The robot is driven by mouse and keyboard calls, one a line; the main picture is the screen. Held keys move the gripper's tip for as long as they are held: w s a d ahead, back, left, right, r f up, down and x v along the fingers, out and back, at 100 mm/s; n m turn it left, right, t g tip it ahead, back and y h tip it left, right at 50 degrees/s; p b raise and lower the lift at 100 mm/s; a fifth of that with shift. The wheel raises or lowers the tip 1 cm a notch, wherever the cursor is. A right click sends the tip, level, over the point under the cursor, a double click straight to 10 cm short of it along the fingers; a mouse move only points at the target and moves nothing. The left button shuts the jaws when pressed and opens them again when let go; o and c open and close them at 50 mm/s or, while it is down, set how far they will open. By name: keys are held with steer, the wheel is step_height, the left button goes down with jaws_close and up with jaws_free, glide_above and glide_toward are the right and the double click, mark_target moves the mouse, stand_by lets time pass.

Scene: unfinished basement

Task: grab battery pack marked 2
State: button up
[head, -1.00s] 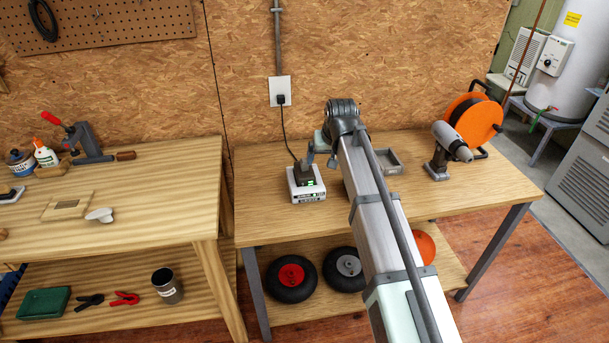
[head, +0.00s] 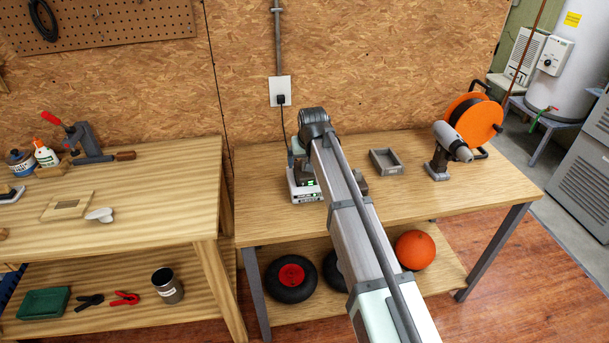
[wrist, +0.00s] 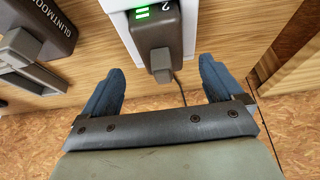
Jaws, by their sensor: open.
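The battery pack marked 2 (wrist: 155,32) is dark grey-brown with lit green bars. It sits in a white charger (wrist: 117,5) on the workbench. In the head view the pack (head: 305,183) shows on the charger (head: 306,197), partly covered by my arm. My gripper (wrist: 160,78) is open and empty in the wrist view. Its two blue fingers lie either side of the pack's near end, with gaps on both sides. Whether they are level with the pack is unclear. In the head view my arm hides most of the gripper.
Another dark pack, lettered GLINTMOOR (wrist: 42,25), lies left in the wrist view. A grey tray (head: 387,171), a drill (head: 440,170) and an orange reel (head: 470,120) stand right on the bench. A cord runs from the charger to the wall outlet (head: 280,91). The bench front is clear.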

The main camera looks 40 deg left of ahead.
mark_target(305, 160)
steer(key=shift+w+a+r+x, duration=0.1)
steer(key=shift+a+x, duration=0.05)
steer(key=shift+x, duration=0.6)
steer(key=shift+w+a+r+x, duration=0.1)
steer(key=shift+x, duration=0.7)
steer(key=shift+w+a+x, duration=0.1)
steer(key=shift+a+x, duration=0.05)
steer(key=shift+x, duration=0.6)
steer(key=shift+f, duration=0.4)
steer(key=shift+c, duration=0.2)
steer(key=shift+r, duration=0.1)
steer(key=c, duration=1.5)
steer(key=shift+r, duration=0.1)
